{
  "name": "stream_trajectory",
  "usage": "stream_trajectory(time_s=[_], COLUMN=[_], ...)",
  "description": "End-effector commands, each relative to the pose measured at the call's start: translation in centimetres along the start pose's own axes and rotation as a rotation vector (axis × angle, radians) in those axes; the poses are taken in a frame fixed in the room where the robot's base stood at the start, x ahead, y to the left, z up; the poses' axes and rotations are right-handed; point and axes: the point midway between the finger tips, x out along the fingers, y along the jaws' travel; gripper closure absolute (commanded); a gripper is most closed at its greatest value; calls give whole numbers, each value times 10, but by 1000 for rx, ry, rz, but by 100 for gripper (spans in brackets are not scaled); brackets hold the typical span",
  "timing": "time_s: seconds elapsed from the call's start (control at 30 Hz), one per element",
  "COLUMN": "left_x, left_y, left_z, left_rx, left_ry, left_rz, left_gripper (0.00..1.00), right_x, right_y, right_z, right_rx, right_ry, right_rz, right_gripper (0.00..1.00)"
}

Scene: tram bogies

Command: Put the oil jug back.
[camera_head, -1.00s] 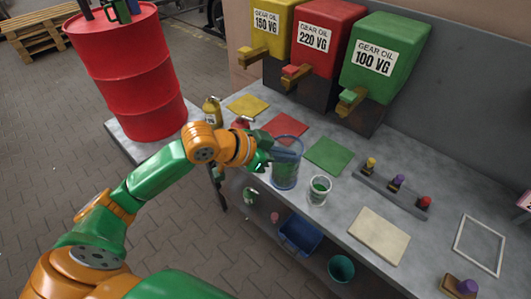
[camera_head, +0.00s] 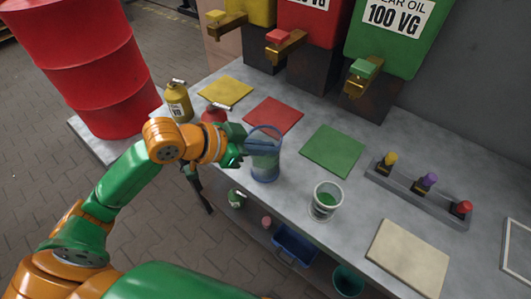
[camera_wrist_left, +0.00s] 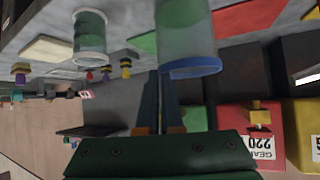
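The oil jug (camera_head: 266,162) is a clear blue-tinted jug with a blue rim and base, near the bench's front edge, left of the green mat. Whether it rests on the bench or is held just above it is unclear. My left gripper (camera_head: 254,147) is at the jug's upper part, its dark fingers overlapping it. In the left wrist view, upside down, the jug (camera_wrist_left: 188,35) is just beyond the fingers (camera_wrist_left: 159,85), which are close together with a narrow gap. Any grip on a handle is hidden. My right gripper is not in view.
A cup with green liquid (camera_head: 325,203) stands close right of the jug. Yellow (camera_head: 225,91), red (camera_head: 273,115) and green (camera_head: 333,150) mats lie below the oil dispensers (camera_head: 395,45).

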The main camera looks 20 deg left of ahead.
Motion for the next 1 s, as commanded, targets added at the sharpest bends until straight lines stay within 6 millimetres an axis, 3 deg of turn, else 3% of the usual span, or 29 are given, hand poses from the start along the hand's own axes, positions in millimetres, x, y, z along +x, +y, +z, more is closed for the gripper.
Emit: stream_trajectory(time_s=[0.03, 0.37, 0.5, 0.87, 1.0], left_x=[5, 3, 3, -1, -26], left_y=[1, 1, 1, 1, 0], left_z=[8, 6, 6, 2, 5], left_rx=[2, 0, 0, 1, 4], left_ry=[2, 0, 0, 1, -3], left_rz=[0, 1, 1, 0, -3], left_gripper=[100, 100, 67, 67, 67], right_x=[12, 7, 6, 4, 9], right_y=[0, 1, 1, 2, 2], right_z=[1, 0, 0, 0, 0], right_rx=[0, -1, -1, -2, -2], right_ry=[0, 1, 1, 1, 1], right_rz=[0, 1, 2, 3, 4], right_gripper=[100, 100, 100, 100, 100])
